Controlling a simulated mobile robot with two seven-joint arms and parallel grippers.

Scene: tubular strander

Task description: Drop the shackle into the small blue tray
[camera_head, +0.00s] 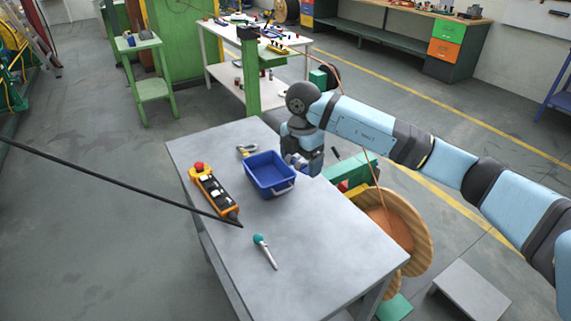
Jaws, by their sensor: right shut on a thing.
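The small blue tray (285,191) stands on the grey table and looks empty from here. A pale handle shows on its near right side. My right gripper (299,164) points down just beyond the tray's right back corner, close to its rim. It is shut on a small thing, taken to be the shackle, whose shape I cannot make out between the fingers. Whether the fingertips are over the tray or beside it is hard to tell. My left gripper is not in view.
On the table (330,245) lie an orange and black pendant control (214,192) with a black cable, a teal-handled tool (265,250), and a small yellow and grey item (246,150) behind the tray. A wooden spool (405,230) stands beyond the right edge. The front right tabletop is clear.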

